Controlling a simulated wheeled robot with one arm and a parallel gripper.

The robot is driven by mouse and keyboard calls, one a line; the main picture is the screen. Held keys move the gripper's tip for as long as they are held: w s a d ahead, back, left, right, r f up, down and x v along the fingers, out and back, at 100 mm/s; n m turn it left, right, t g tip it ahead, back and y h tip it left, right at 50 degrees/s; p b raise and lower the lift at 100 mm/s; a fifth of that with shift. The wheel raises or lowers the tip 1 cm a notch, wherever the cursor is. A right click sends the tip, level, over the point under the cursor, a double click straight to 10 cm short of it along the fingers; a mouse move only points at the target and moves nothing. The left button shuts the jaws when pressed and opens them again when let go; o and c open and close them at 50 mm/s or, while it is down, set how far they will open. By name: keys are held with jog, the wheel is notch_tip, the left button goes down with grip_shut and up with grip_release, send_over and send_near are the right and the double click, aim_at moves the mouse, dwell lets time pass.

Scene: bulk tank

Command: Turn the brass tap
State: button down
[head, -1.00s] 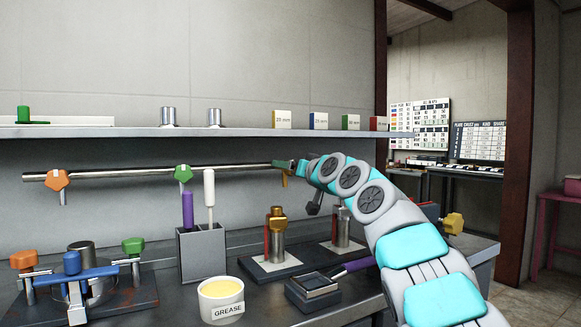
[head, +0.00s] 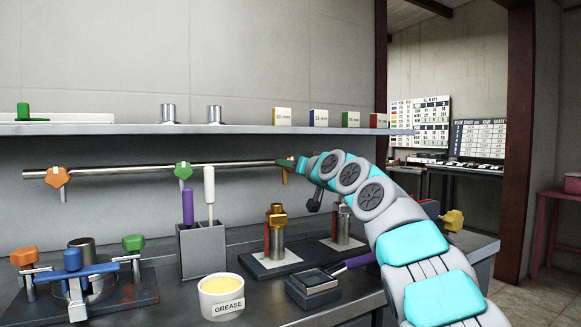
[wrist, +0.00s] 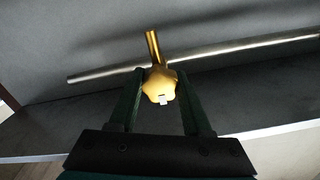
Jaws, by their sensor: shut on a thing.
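The brass tap (wrist: 159,84) sits on the steel pipe (wrist: 225,53) in the wrist view. It has a lobed knob with a pale mark, and its spout points up in that picture. My gripper (wrist: 163,84) has one dark green finger on each side of the knob and is shut on it. In the head view, my gripper (head: 291,163) is at the right end of the pipe (head: 120,172). Only a small yellow part of the tap (head: 284,177) shows below the fingers there; the rest is hidden.
An orange tap (head: 57,178) and a green tap (head: 182,171) are on the same pipe to the left. A shelf (head: 240,131) runs above it. Below stand a tool holder (head: 202,252), a grease tub (head: 221,297) and brass and steel fittings on the bench.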

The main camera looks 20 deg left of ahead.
jog(key=shift+f+n+b, duration=0.15)
jog(key=shift+n+b, duration=0.25)
jog(key=shift+n, duration=1)
jog(key=shift+c, duration=1.8)
grip_release()
jog(key=shift+d+b, duration=0.1)
jog(key=shift+b, duration=0.25)
jog(key=b+v, duration=0.6)
jog(key=v, duration=0.1)
jog(key=shift+s+d, duration=0.2)
jog(key=shift+s, duration=0.05)
